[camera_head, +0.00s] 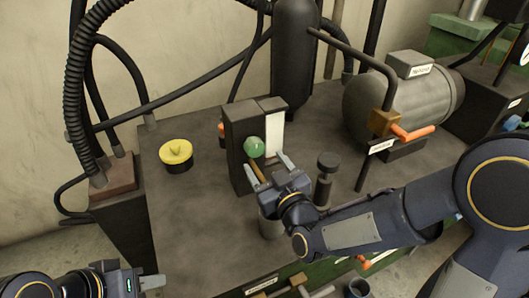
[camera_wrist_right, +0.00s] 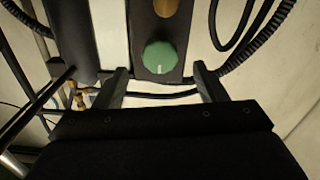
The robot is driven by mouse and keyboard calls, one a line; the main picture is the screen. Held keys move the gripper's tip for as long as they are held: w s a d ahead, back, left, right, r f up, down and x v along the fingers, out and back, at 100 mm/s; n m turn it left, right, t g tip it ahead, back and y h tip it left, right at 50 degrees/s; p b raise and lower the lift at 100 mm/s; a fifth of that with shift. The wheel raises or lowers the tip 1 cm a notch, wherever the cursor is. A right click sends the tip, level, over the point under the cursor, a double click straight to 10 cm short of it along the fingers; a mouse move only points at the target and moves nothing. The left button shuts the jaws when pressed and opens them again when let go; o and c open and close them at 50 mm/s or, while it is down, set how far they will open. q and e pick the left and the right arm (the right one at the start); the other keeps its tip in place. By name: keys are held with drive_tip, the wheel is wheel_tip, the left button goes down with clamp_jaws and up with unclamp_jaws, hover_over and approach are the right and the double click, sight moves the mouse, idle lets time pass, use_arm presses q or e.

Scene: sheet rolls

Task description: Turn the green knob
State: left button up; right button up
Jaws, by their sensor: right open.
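The green knob (camera_head: 254,147) is on the front of a dark upright box (camera_head: 237,127) on the machine's top. In the right wrist view the green knob (camera_wrist_right: 159,57) is round, with a light mark on its lower edge. My right gripper (camera_head: 267,164) is open just in front of the knob, its fingers apart. In the wrist view the right gripper (camera_wrist_right: 162,78) has one finger on each side below the knob, not visibly touching it. My left gripper (camera_head: 145,284) is at the bottom left, far from the knob; its finger opening is not clear.
A yellow cap (camera_head: 176,154) sits left of the box. A black cylinder (camera_head: 296,55) stands behind it. A short dark post (camera_head: 325,178) is close to my right gripper. A grey motor (camera_head: 412,92) and an orange-handled valve (camera_head: 411,132) are at the right. Hoses run at the left.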

sight(257, 151)
drive_tip(key=p+x, duration=0.1)
drive_tip(key=x, duration=0.5)
drive_tip(key=shift+w+a, duration=0.1)
drive_tip(key=shift+w, duration=0.15)
drive_tip(key=c, duration=1)
